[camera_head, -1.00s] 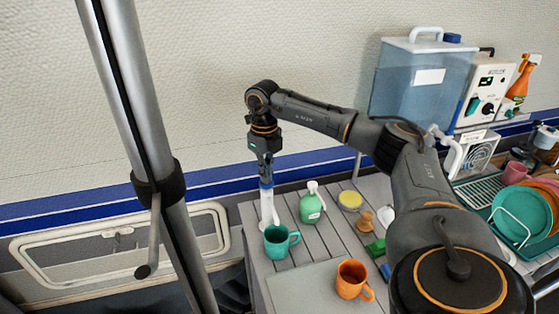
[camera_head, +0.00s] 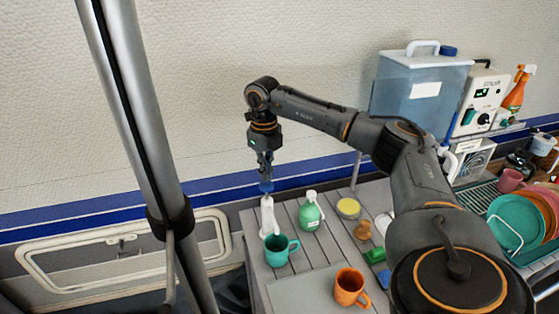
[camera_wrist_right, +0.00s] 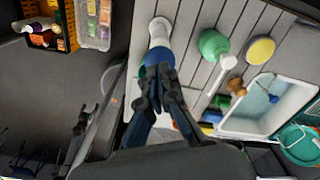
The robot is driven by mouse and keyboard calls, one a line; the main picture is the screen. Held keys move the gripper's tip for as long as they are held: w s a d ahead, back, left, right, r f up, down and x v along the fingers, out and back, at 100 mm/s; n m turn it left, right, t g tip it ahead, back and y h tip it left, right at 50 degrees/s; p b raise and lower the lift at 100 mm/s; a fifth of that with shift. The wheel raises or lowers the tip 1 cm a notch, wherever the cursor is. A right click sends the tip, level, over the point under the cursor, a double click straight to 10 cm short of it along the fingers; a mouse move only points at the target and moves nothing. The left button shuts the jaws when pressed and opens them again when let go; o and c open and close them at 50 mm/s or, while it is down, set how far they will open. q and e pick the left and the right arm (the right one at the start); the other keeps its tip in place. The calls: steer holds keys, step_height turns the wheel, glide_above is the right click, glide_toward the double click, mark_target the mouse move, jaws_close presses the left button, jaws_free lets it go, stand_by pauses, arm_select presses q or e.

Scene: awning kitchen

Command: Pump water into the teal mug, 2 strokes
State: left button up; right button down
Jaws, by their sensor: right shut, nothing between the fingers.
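The teal mug (camera_head: 279,251) stands upright on the slatted table, its handle to the right. A white pump (camera_head: 268,217) with a blue top (camera_head: 266,186) stands just behind and left of it. My right gripper (camera_head: 265,174) is shut and empty, pointing down right above the blue top; I cannot tell whether it touches. In the right wrist view the shut fingers (camera_wrist_right: 162,76) overlap the blue top, with the white pump part (camera_wrist_right: 160,30) beyond. The mug is not clearly visible there. The mug's inside cannot be made out. My left gripper is not in view.
A green bottle (camera_head: 310,212) stands right of the pump, with a yellow-topped container (camera_head: 348,207) beyond it. An orange mug (camera_head: 350,286) is at the front. A water tank (camera_head: 423,92) and dish rack with plates (camera_head: 517,222) are at the right.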

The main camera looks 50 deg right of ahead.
stand_by(0.4)
step_height(320, 180, up, 6)
steer(key=p, duration=0.5)
stand_by(0.4)
